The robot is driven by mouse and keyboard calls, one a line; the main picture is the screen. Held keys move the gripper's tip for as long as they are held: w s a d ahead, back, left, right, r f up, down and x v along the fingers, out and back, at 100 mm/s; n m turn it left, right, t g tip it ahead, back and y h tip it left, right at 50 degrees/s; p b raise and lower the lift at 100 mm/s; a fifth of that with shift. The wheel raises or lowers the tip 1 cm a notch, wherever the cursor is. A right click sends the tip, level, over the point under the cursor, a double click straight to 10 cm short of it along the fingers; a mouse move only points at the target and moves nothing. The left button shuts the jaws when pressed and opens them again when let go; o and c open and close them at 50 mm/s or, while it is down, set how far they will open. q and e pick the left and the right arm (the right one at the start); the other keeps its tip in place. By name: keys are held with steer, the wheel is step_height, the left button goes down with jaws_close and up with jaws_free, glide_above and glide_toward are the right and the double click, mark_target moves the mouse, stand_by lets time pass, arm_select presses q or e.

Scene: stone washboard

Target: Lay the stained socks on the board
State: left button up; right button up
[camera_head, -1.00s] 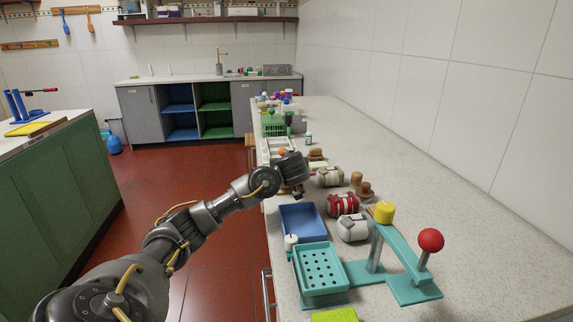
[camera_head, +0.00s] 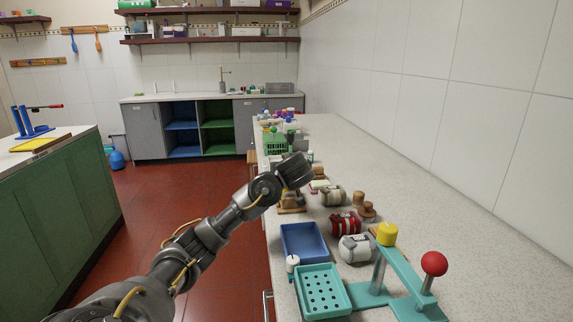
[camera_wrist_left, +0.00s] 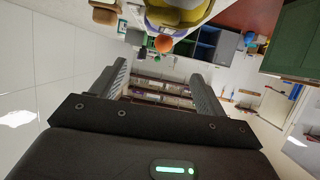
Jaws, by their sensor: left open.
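Three rolled, banded bundles that may be the socks lie in a row on the counter: a grey-white one (camera_head: 333,196), a red one with pale bands (camera_head: 345,223) and a white one (camera_head: 357,248). Stains are too small to tell. I cannot pick out the washboard with certainty. My left gripper (camera_head: 296,171) is above the counter's left edge, beyond the bundles and apart from them; its fingers are hard to see there. In the left wrist view the gripper (camera_wrist_left: 160,75) is open, with nothing between its fingers. My right gripper is not in view.
A blue tray (camera_head: 303,242) and a teal perforated tray (camera_head: 322,293) line the counter's left edge. A teal lever stand with a red ball (camera_head: 434,263) is at the front right. A green basket (camera_head: 274,143) stands farther back. The counter's right side is clear.

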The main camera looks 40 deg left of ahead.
arm_select(q)
steer(key=a+r+p+v, duration=0.1)
steer(key=p+v, duration=0.4)
steer(key=v, duration=0.8)
steer(key=shift+s+a+r, duration=0.25)
steer(key=shift+s+r, duration=0.05)
steer(key=shift+r, duration=0.3)
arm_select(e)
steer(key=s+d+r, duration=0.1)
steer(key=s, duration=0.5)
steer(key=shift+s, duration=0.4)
